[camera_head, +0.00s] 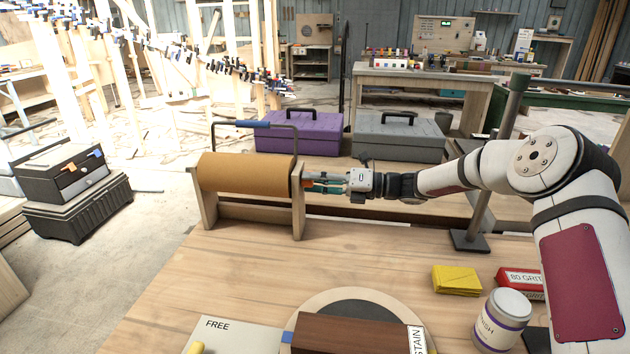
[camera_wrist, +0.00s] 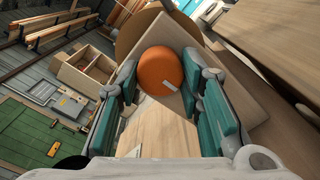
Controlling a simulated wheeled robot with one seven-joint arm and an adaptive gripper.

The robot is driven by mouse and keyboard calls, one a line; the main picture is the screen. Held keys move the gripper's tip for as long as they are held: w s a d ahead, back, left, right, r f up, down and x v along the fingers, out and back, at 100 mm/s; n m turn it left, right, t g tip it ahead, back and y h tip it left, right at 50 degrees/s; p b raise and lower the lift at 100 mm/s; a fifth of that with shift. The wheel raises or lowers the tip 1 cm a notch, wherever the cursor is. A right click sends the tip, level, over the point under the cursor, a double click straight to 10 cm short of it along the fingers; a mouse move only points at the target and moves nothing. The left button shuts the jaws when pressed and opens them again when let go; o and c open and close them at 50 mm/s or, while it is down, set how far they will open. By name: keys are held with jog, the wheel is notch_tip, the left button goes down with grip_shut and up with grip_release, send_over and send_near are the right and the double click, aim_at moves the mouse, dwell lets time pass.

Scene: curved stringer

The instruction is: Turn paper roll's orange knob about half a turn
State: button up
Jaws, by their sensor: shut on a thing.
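The paper roll (camera_head: 245,173) is a brown cylinder lying level in a wooden stand (camera_head: 299,200) at the far side of the workbench. The orange knob (camera_wrist: 160,70) is a round disc on the stand's right end, with a small pale mark on its lower face. My gripper (camera_head: 308,183) comes from the right, level with the roll's axis. In the wrist view its teal finger pads lie on both sides of the knob, shut on it.
A cutting bar with a blue grip (camera_head: 253,124) arches over the roll. Purple (camera_head: 299,133) and grey (camera_head: 401,139) toolboxes stand behind. A dark post (camera_head: 489,190) stands right of the stand. A yellow pad (camera_head: 457,280) and a jar (camera_head: 501,318) are nearer. The bench's middle is clear.

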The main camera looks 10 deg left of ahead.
jog(key=shift+d+f, duration=0.1)
jog(key=shift+f, duration=0.1)
dwell(0.4)
jog(key=o, duration=1.1)
jog(key=shift+c, duration=0.2)
jog(key=shift+o, duration=0.5)
jog(key=shift+r, duration=0.1)
jog(key=d, duration=1.2)
jog(key=shift+s, duration=0.25)
